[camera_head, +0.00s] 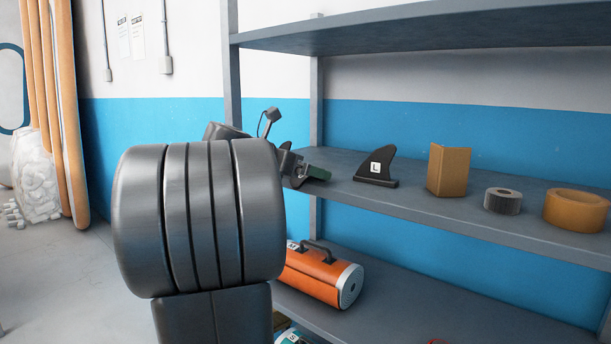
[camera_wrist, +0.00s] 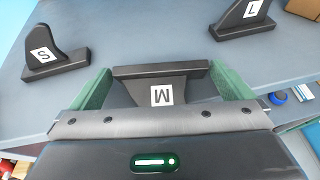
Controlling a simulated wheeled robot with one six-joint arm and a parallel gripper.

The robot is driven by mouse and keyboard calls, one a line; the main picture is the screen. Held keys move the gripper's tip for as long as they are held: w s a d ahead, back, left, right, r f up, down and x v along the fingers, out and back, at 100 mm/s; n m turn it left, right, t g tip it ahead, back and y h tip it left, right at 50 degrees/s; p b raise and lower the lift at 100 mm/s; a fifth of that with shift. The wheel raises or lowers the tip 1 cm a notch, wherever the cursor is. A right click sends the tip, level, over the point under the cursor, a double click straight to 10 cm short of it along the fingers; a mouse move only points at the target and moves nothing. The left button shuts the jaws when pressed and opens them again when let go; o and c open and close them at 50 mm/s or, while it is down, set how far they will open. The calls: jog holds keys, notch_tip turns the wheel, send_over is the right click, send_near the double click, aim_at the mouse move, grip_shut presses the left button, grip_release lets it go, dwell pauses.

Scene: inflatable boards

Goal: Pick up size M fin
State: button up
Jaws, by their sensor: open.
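The size M fin (camera_wrist: 160,90) is black with a white M label and shows upside down in the wrist view. It stands on the grey shelf, between the two green fingers of my gripper (camera_wrist: 162,92). The fingers are open, one on each side of the fin's base; I cannot tell whether either touches it. In the head view my gripper (camera_head: 310,172) is at the left part of the middle shelf, partly behind my arm, and the M fin is hidden there.
On the shelf (camera_wrist: 120,20), the S fin (camera_wrist: 52,52) is left of my gripper and the L fin (camera_wrist: 243,17) is right. Farther right are a cardboard piece (camera_head: 448,170), grey tape (camera_head: 502,201) and orange tape (camera_head: 575,210). An orange roll (camera_head: 318,276) lies on the shelf below.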

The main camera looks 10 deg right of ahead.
jog(key=shift+c, duration=0.4)
jog(key=c, duration=0.6)
jog(key=shift+r, duration=0.1)
